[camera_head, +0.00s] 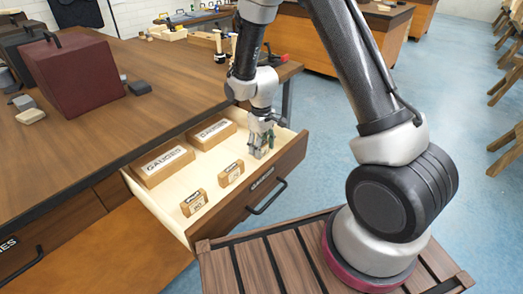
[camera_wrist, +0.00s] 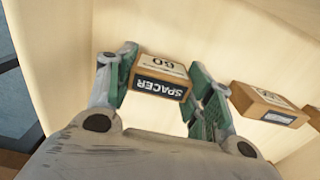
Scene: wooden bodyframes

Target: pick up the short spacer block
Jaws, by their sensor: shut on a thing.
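A small wooden block (camera_wrist: 160,85) with a dark label reading SPACER and a "60" on its end sits between the green-padded fingers of my gripper (camera_wrist: 164,78) in the wrist view. The gripper is shut on this block. In the head view my gripper (camera_head: 262,148) reaches down into the far right end of the open drawer (camera_head: 225,208), and its fingers mostly hide the block. I cannot tell whether the block touches the drawer floor.
Two similar small blocks, one nearer (camera_head: 194,203) and one in the middle (camera_head: 231,174), stand along the drawer front. Two larger GAUGES boxes (camera_head: 163,163) (camera_head: 213,132) lie behind them. A dark red case (camera_head: 85,75) stands on the workbench (camera_head: 60,150).

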